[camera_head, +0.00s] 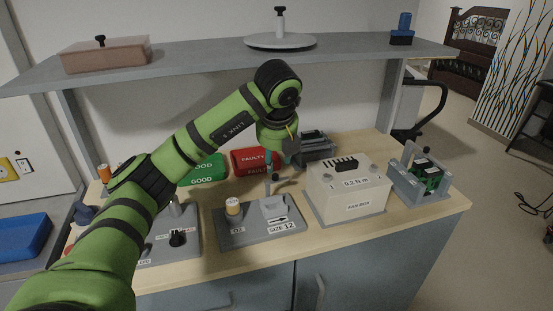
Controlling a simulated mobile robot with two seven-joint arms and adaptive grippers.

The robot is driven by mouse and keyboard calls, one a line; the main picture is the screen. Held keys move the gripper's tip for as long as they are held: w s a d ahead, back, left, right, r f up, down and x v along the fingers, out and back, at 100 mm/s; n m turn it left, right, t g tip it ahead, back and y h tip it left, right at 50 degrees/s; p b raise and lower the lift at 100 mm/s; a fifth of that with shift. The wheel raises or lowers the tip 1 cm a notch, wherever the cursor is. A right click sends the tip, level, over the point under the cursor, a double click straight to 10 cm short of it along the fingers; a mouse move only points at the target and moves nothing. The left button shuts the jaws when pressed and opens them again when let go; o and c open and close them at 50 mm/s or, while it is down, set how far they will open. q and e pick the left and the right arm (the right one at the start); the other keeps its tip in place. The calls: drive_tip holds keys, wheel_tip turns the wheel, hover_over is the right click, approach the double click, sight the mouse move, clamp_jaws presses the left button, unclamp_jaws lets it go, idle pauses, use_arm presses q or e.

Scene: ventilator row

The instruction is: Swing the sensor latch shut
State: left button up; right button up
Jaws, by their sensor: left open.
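My left gripper (272,178) is open. It reaches down over the grey plate (245,239) labelled "SIZE 12", and its fingers look narrow and partly hidden by the wrist. On this plate stand a white cylinder with a yellowish top (233,206) and a light grey block (273,208) just below the fingers. I cannot tell which small part is the sensor latch, or whether the fingers touch the block. My right gripper is not in view.
Green (208,169) and red (249,161) bins sit behind. A shelf (210,59) spans above. The bench's front edge strip is clear.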

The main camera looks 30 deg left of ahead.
sight(275, 175)
use_arm(q)
drive_tip(key=x, duration=0.2)
drive_tip(key=p+x, duration=0.1)
drive_tip(key=x, duration=0.3)
drive_tip(key=shift+s+d+f, duration=0.1)
drive_tip(key=shift+s+f, duration=0.1)
clamp_jaws()
